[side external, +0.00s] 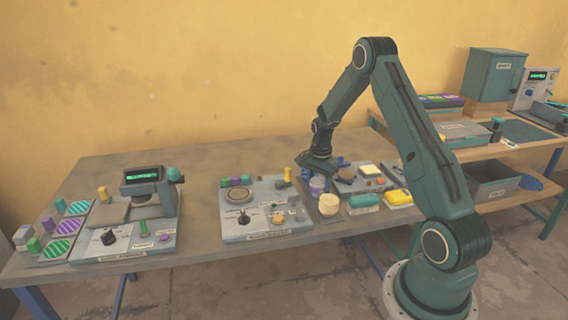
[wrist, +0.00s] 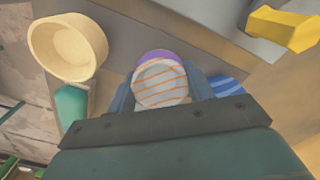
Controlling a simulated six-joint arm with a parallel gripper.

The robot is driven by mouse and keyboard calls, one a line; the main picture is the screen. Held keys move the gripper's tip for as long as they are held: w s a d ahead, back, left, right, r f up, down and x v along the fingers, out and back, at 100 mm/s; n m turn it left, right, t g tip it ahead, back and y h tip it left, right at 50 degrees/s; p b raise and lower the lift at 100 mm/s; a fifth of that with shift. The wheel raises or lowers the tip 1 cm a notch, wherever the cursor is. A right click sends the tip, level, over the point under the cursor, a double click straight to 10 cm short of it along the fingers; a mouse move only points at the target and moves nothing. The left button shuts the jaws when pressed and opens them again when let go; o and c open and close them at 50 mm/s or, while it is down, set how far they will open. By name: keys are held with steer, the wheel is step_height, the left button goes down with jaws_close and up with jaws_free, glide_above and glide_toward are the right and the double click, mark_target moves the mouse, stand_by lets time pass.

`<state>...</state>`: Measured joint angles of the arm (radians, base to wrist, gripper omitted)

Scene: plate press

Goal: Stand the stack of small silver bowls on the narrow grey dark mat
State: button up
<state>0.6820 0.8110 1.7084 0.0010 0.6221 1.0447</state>
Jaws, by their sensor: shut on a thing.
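My gripper (wrist: 170,98) is shut on a round piece (wrist: 161,84), pale grey-white with thin orange stripes. A purple rim shows just behind it in the wrist view, and I cannot tell whether it is part of the same stack. In the side view my gripper (side external: 317,172) is low over the table, with a purple round thing (side external: 317,184) at its fingers. I cannot make out the small silver bowls for certain. I cannot pick out the narrow grey dark mat with certainty either.
A cream bowl (side external: 329,204), a teal piece (side external: 364,201) and a yellow block (side external: 398,198) stand near the front edge. A control panel (side external: 262,228) lies left of my gripper. The tabletop (side external: 205,185) between the two panels is clear.

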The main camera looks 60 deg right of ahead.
mark_target(318, 181)
steer(key=shift+f, duration=0.2)
steer(key=o, duration=1)
steer(key=shift+r, duration=0.1)
step_height(318, 181, up, 10)
steer(key=shift+r, duration=1.1)
